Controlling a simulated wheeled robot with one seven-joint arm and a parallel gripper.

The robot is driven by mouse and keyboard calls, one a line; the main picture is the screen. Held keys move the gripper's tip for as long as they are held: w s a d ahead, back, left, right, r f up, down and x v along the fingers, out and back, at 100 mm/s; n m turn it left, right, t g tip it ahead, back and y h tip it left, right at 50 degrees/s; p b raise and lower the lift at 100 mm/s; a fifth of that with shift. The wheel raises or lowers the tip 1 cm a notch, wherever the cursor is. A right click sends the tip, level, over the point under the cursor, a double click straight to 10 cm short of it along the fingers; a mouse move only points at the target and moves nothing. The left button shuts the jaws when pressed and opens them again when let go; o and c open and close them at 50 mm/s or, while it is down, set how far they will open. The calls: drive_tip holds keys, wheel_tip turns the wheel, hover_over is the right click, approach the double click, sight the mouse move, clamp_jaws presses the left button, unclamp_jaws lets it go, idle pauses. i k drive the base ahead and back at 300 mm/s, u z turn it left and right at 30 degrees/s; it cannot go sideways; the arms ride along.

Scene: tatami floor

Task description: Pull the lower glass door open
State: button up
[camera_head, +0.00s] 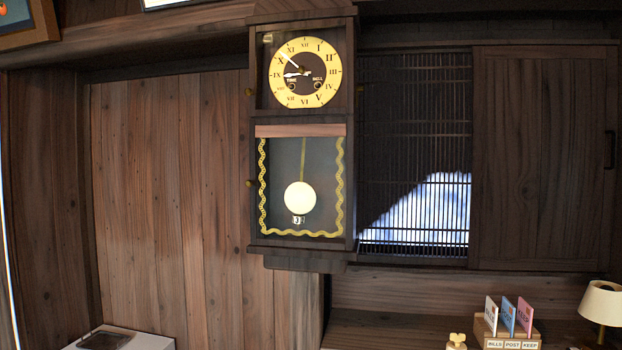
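A dark wooden wall clock (302,130) hangs in the middle of the view. Its lower glass door (277,190) has a wavy gold border and appears shut, with a pale round pendulum (300,197) behind the glass. A small brass knob (250,183) sits at the left edge of the lower door. The upper door with the yellow clock face (305,72) also appears shut, with its own knob (249,92) on the left. My gripper is not in view.
A slatted panel (415,150) and a wooden sliding door (540,160) stand right of the clock. Below right are a card holder (508,336), a small gold object (457,341) and a lamp (601,302). A white-topped stand (150,342) is at lower left. Space before the clock looks clear.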

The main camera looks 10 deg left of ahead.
sight(328, 126)
drive_tip(key=k, duration=0.6)
drive_tip(key=u, duration=0.65)
drive_tip(key=i, duration=1.2)
drive_tip(key=z, duration=0.05)
